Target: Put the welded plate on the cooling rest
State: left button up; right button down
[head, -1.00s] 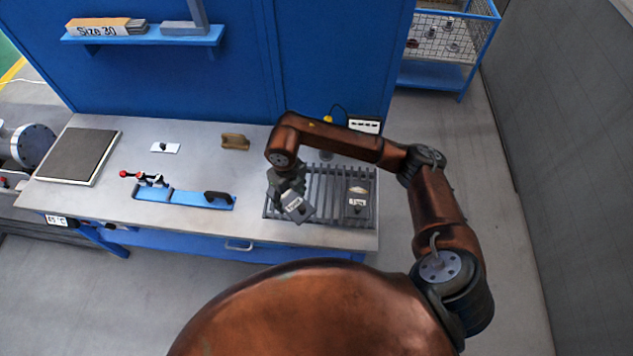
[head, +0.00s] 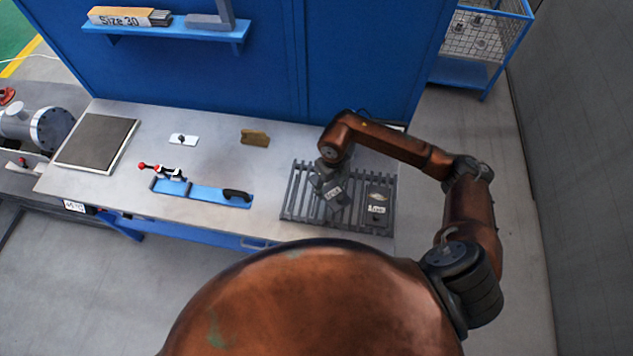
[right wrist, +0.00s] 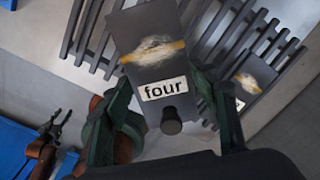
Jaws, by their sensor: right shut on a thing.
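My right gripper (head: 326,178) is shut on a dark grey welded plate (head: 338,198). In the right wrist view, this plate (right wrist: 150,30) has a pale and yellowish weld bead across it, a label reading "four" and a black knob, with green fingers (right wrist: 165,108) on either side. The cooling rest (head: 303,192) is a dark slatted rack on the bench's right end; its slats (right wrist: 88,30) also show in the right wrist view. The held plate is over the rack's middle; I cannot tell whether it touches the slats.
A second labelled plate (head: 378,205) lies on the right part of the rack. A blue fixture (head: 205,193) with a red-tipped clamp and black handle lies left of it. A tan block (head: 255,138) and a white card (head: 184,140) lie behind. The rack's left slats are free.

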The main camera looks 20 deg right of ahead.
aim_at(341, 189)
jog(key=d+f, duration=0.2)
jog(key=f, duration=0.1)
jog(key=shift+s+d+f+p, duration=0.15)
jog(key=shift+s+d+p, duration=0.2)
jog(key=shift+p, duration=0.05)
jog(key=shift+d+f, duration=0.15)
jog(key=shift+f, duration=0.15)
jog(key=shift+s+d+f, duration=0.15)
jog(key=shift+d+f, duration=0.15)
jog(key=shift+f, duration=0.05)
jog(key=f, duration=0.1)
jog(key=f+p, duration=0.1)
jog(key=shift+s+d+f, duration=0.1)
jog(key=shift+d+f, duration=0.1)
jog(key=shift+f, duration=0.15)
jog(key=shift+f+p, duration=0.35)
jog(key=shift+f, duration=0.05)
pick_arm(q)
jog(key=w+r, duration=0.1)
jog(key=r, duration=0.1)
jog(key=shift+w+r, duration=0.35)
jog(key=shift+r, duration=0.05)
pick_arm(e)
jog(key=shift+f, duration=0.2)
pick_arm(q)
jog(key=shift+w+f, duration=0.1)
jog(key=shift+w, duration=0.05)
pick_arm(e)
jog(key=c, duration=0.8)
grip_release()
